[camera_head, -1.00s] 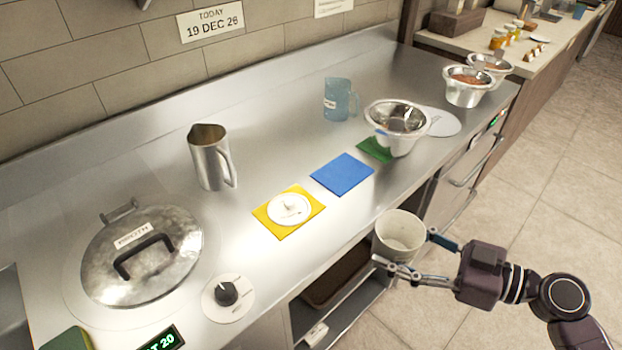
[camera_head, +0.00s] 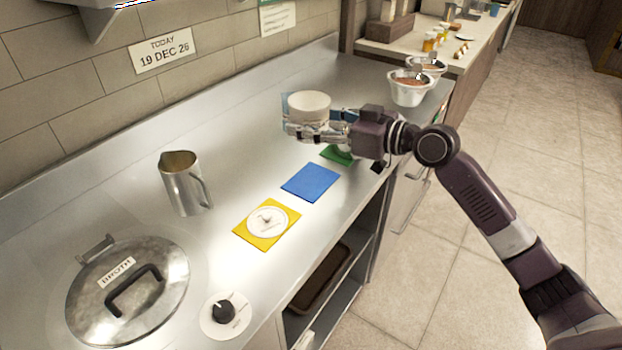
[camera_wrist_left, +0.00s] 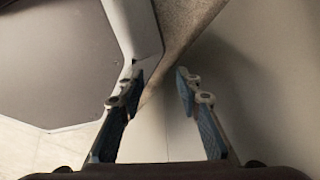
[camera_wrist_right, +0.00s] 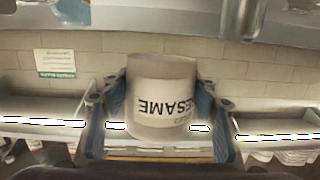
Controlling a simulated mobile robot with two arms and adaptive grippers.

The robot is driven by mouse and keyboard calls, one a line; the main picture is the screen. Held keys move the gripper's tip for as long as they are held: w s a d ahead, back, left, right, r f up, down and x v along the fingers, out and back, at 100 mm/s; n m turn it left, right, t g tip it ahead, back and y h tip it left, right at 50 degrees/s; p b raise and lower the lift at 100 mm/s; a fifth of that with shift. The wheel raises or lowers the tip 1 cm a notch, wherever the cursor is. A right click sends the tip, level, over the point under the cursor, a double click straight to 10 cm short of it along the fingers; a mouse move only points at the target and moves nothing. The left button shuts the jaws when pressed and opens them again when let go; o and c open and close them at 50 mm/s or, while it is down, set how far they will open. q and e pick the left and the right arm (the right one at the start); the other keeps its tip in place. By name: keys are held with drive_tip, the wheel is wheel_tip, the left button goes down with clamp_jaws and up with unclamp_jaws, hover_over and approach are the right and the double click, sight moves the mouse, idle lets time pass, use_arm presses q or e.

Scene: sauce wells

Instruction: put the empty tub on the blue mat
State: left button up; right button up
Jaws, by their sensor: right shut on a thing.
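The tub (camera_head: 309,104) is off-white and round, held in the air by my right gripper (camera_head: 318,127). In the right wrist view the tub (camera_wrist_right: 162,75) sits between both fingers, its SESAME label upside down in that picture. The inside of the tub cannot be made out now. The blue mat (camera_head: 311,182) lies flat and bare on the steel counter, lower in the head view than the tub. My left gripper (camera_wrist_left: 160,80) is open and empty in its wrist view, and out of the head view.
A yellow mat (camera_head: 242,229) bears a white lid (camera_head: 267,221). A green mat (camera_head: 337,156) is partly hidden behind my right gripper. A metal pitcher (camera_head: 183,185), a broth pot lid (camera_head: 125,285) and a knob (camera_head: 222,311) stand to the left. Metal bowls (camera_head: 409,95) stand at the far end.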

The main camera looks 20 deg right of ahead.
sight(307, 96)
drive_tip(key=shift+m+t+h, duration=0.4)
drive_tip(key=w+r, duration=0.1)
drive_tip(key=r, duration=0.1)
drive_tip(key=w+d+r, duration=0.1)
drive_tip(key=r, duration=0.1)
drive_tip(key=shift+w+d, duration=0.15)
drive_tip(key=shift+w, duration=0.25)
wheel_tip(307, 96, down, 14)
drive_tip(key=shift+f, duration=0.2)
drive_tip(key=shift+w+f+b, duration=0.1)
drive_tip(key=shift+f+b, duration=0.2)
drive_tip(key=shift+f, duration=2.4)
drive_tip(key=shift+f, duration=0.15)
drive_tip(key=o, duration=1.5)
drive_tip(key=shift+o, duration=0.2)
